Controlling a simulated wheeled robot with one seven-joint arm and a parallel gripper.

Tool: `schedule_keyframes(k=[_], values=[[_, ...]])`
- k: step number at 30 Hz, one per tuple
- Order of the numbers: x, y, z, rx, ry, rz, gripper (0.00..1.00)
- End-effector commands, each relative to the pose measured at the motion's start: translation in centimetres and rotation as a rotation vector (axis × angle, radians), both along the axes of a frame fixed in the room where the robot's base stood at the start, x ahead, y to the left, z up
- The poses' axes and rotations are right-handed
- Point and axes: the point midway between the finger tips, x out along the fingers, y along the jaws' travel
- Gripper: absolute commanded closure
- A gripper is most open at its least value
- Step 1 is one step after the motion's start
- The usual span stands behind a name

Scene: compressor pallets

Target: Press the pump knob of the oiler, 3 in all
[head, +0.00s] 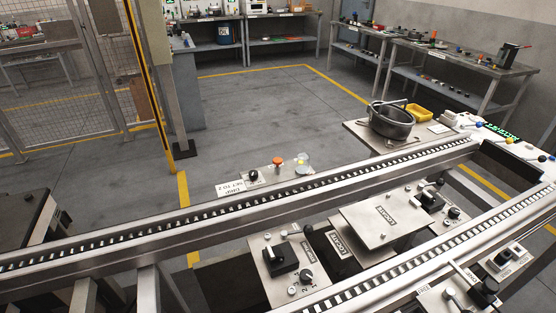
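A small light panel (268,178) sits behind the far conveyor rail, near the middle of the view. It appears to be the oiler. It bears an orange-red knob (277,161), a clear dome (302,163) with something yellowish under it, and a black dial (253,176) on the left. A white label with upside-down print, seeming to read "DRIP SET TO 2", lies at its left front. The orange-red knob seems to be the pump knob; how far it is pressed cannot be told. The panel's lower part is hidden by the rail. My gripper is not in view.
The far roller rail (240,207) crosses in front of the panel, and a near rail (400,280) runs lower right. Between them stand plates with clamps and knobs (280,258). A dark pan (391,120) stands on a table at right. The floor behind is clear.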

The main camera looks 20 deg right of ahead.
Motion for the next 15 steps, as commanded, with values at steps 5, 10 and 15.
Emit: schedule_keyframes(k=[5,10,15], values=[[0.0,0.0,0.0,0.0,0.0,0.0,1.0],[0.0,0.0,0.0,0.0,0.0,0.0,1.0],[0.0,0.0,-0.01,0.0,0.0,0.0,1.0]])
